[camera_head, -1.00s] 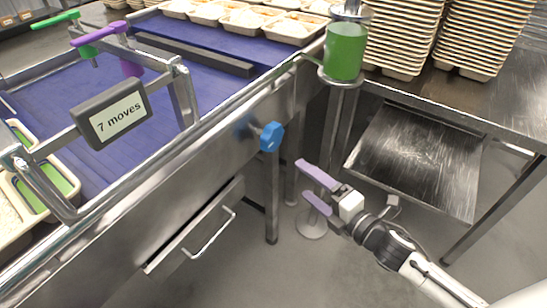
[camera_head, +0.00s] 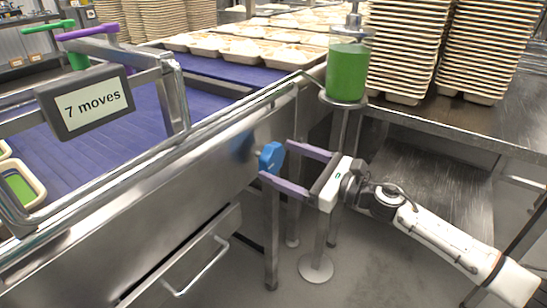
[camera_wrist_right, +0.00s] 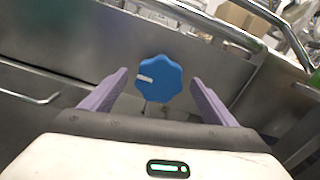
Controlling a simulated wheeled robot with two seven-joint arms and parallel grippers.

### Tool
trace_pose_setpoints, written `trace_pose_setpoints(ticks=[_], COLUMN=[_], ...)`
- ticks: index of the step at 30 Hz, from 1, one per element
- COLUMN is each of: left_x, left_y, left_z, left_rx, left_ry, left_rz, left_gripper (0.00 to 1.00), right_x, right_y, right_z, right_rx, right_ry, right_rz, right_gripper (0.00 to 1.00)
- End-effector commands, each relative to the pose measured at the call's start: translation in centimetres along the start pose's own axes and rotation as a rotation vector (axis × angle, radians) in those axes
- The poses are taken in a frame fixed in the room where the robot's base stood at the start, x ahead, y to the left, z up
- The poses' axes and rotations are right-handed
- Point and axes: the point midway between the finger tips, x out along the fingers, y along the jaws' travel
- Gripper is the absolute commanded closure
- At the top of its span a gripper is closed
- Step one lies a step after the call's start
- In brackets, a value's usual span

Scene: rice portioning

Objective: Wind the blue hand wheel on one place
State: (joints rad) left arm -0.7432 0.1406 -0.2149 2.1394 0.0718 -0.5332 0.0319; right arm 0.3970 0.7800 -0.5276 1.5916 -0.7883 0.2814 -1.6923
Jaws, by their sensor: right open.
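The blue hand wheel (camera_head: 271,157) sticks out from the steel side of the conveyor frame. In the right wrist view the lobed wheel (camera_wrist_right: 158,78) faces the camera, with a white mark on its left part. My right gripper (camera_head: 282,165) is open, with its purple fingers pointing at the wheel. In the right wrist view the wheel stands between and ahead of the fingertips, with gaps at both sides. My left gripper is not in view.
A sign reading "7 moves" (camera_head: 93,106) hangs on the conveyor rail. A green dispenser (camera_head: 346,72) stands at the belt's edge above the wheel. Filled trays (camera_head: 240,50) lie on the blue belt (camera_head: 120,135). Stacked trays (camera_head: 404,45) stand on the steel table. A drawer handle (camera_head: 200,268) is below.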

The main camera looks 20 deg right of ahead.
Motion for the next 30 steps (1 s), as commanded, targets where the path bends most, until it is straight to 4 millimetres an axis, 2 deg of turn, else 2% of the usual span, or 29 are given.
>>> trace_pose_setpoints(ticks=[1, 6, 17, 25, 30], left_x=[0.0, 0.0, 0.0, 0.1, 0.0], left_y=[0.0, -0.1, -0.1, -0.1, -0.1], left_z=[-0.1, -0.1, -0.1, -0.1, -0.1], left_rx=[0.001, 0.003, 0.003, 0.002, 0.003], left_ry=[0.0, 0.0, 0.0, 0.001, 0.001], left_rz=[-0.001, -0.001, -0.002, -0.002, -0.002], left_gripper=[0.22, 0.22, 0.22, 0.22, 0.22], right_x=[0.9, 2.8, 3.3, 3.3, 3.3], right_y=[-0.1, 0.0, 0.1, 0.1, 0.0], right_z=[0.2, 0.1, 0.0, 0.0, 0.0], right_rx=[-0.001, 0.001, 0.001, 0.002, 0.009], right_ry=[-0.003, -0.002, 0.0, 0.0, 0.0], right_rz=[0.0, 0.0, 0.0, 0.0, 0.0], right_gripper=[0.2, 0.2, 0.2, 0.61, 0.61])
